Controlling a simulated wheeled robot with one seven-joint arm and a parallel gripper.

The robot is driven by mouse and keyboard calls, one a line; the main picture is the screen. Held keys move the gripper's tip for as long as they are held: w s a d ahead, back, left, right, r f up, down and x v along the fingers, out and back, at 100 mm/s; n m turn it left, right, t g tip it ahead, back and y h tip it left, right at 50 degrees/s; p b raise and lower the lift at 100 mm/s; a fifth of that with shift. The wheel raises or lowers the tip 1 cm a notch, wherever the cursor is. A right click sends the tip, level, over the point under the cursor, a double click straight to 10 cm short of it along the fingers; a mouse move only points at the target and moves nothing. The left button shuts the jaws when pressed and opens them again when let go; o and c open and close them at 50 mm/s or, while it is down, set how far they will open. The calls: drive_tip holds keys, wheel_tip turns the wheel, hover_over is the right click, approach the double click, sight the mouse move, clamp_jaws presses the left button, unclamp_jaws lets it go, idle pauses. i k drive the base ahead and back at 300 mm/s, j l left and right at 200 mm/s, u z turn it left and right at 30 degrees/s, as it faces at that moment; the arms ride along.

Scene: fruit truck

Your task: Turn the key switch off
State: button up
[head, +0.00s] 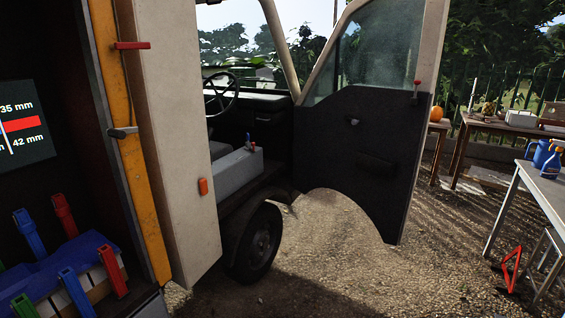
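No key switch can be made out for certain. A grey box (232,172) sits in the open cab of the truck, beside the seat. Small blue and red parts (249,143) stand upright on its top; they are too small to tell what they are. The steering wheel (222,92) and dark dashboard (268,115) show further inside, with no key visible there. My gripper is not in view.
The open cab door (362,160) stands out to the right of the cab. The truck's cream side panel (172,130) stands at left, by colored clamps (64,215). Tables (545,185) stand at right. The gravel (370,285) in front is mostly clear.

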sight(248, 147)
drive_tip(key=i+z, duration=0.35)
drive_tip(key=i, duration=1.2)
drive_tip(key=i+u, duration=0.25)
drive_tip(key=i, duration=0.25)
drive_tip(key=i+l+u, duration=0.25)
drive_tip(key=i, duration=0.2)
drive_tip(key=i+l+u, duration=0.25)
drive_tip(key=i, duration=0.2)
drive_tip(key=i+l+u, duration=0.2)
drive_tip(key=i+l, duration=0.15)
drive_tip(key=i+l+u, duration=0.75)
drive_tip(key=l, duration=0.1)
